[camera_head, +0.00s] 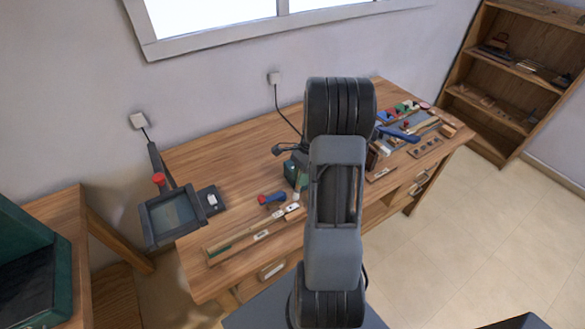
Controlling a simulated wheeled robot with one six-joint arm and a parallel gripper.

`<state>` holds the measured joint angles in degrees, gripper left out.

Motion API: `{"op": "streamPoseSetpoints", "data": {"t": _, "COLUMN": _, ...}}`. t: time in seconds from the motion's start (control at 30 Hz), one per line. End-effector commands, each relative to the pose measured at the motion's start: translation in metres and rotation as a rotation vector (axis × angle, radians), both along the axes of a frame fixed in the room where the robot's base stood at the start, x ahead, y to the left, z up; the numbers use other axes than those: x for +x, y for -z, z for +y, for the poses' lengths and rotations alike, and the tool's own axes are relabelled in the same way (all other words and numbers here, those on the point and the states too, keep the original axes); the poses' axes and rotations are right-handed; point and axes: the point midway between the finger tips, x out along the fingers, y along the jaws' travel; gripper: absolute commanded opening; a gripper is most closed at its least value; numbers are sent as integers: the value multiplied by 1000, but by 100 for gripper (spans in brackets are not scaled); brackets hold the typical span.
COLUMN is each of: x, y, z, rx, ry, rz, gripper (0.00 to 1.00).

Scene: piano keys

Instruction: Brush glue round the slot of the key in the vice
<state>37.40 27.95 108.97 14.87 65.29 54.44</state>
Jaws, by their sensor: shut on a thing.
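My raised arm (335,205) fills the middle of the view and hides part of the bench. My gripper does not show; it seems to be behind the arm. A small blue and red tool-like thing (270,198) lies on the bench left of the arm. Just right of it is a small pale piece (292,208), too small to tell if it is a key. A long wooden strip (237,243) with a green part and white bits lies along the front edge. A dark green block (291,172) stands partly behind my arm. I cannot make out the vice, slot, glue or brush with certainty.
The wooden workbench (225,165) stands against the wall. A grey framed tray (172,216) with a red knob is at its left end. Tools and coloured items (405,122) crowd the right end. A black corded thing (287,149) sits mid-bench. The back left is clear.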

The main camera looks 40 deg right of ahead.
Motion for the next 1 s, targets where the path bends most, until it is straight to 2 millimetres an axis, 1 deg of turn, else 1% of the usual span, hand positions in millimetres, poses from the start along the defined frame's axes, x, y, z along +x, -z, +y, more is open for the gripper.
{"op": "streamPoseSetpoints", "data": {"t": 0.03, "x": 0, "y": -9, "z": 0, "rx": -1, "ry": -1, "rz": 0, "gripper": 0}}
{"op": "streamPoseSetpoints", "data": {"t": 0.3, "x": 1, "y": -33, "z": 2, "rx": -1, "ry": -6, "rz": -1, "gripper": 0}}
{"op": "streamPoseSetpoints", "data": {"t": 0.4, "x": 2, "y": -39, "z": 3, "rx": -1, "ry": -7, "rz": -1, "gripper": 0}}
{"op": "streamPoseSetpoints", "data": {"t": 1.0, "x": 2, "y": -39, "z": 3, "rx": 0, "ry": -10, "rz": -1, "gripper": 0}}
